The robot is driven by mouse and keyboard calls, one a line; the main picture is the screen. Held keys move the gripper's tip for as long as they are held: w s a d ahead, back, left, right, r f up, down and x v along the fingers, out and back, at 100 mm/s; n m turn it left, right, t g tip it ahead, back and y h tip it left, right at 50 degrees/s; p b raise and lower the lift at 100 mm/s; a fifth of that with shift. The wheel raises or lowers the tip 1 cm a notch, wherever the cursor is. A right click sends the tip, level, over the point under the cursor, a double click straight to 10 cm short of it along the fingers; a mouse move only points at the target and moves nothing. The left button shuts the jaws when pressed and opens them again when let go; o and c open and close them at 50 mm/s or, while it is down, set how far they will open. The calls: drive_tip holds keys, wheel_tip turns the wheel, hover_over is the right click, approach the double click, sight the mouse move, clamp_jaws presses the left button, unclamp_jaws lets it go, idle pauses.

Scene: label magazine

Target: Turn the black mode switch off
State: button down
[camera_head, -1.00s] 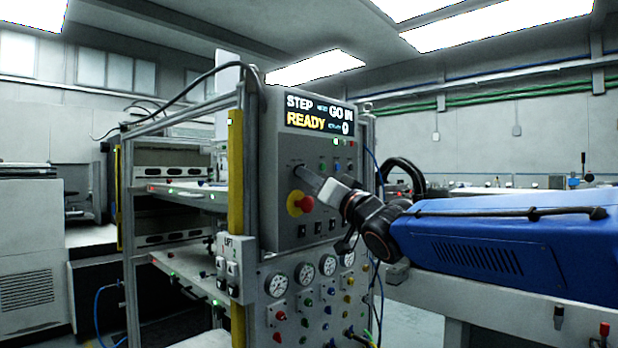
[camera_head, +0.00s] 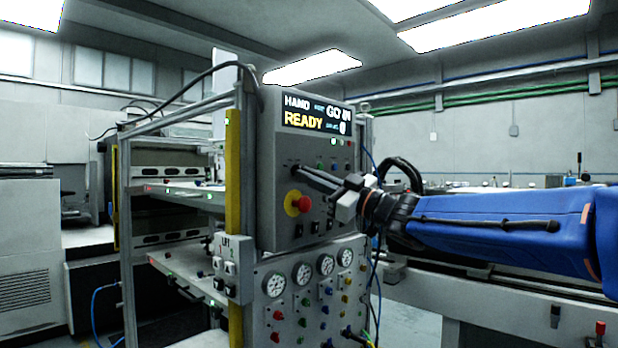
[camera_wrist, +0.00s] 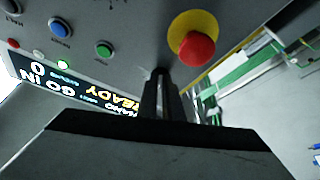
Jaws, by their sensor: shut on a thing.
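The black mode switch (camera_head: 295,168) is on the upper left of the grey control panel (camera_head: 272,215), above the red emergency knob. My gripper (camera_head: 304,173) reaches the panel from the right with its fingertips shut on the switch. In the wrist view the dark fingers (camera_wrist: 161,88) point straight at the panel and cover most of the switch, so its exact angle is hard to read. The panel's display (camera_head: 316,117) reads HAND and GO IN above READY and 0.
A red emergency knob on a yellow base (camera_head: 298,203) sits just below my fingers; it is large in the wrist view (camera_wrist: 196,48). Green and blue buttons (camera_wrist: 60,28) lie near. A yellow post (camera_head: 233,170) stands left; gauges (camera_head: 302,272) are below.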

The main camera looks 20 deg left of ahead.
drive_tip(key=n+g, duration=0.1)
drive_tip(key=n, duration=0.2)
drive_tip(key=n+g+h, duration=0.1)
drive_tip(key=n+g, duration=0.1)
drive_tip(key=n, duration=0.2)
drive_tip(key=r+n+g, duration=0.1)
drive_tip(key=n, duration=0.2)
drive_tip(key=shift+w+d+h, duration=0.15)
drive_tip(key=shift+w+h, duration=0.15)
drive_tip(key=shift+w, duration=0.1)
drive_tip(key=shift+r+n, duration=0.1)
drive_tip(key=shift+n, duration=0.3)
drive_tip(key=c, duration=1.9)
unclamp_jaws()
drive_tip(key=shift+f+g, duration=0.25)
drive_tip(key=shift+g, duration=0.05)
drive_tip(key=shift+a+f, duration=0.1)
drive_tip(key=shift+a, duration=0.1)
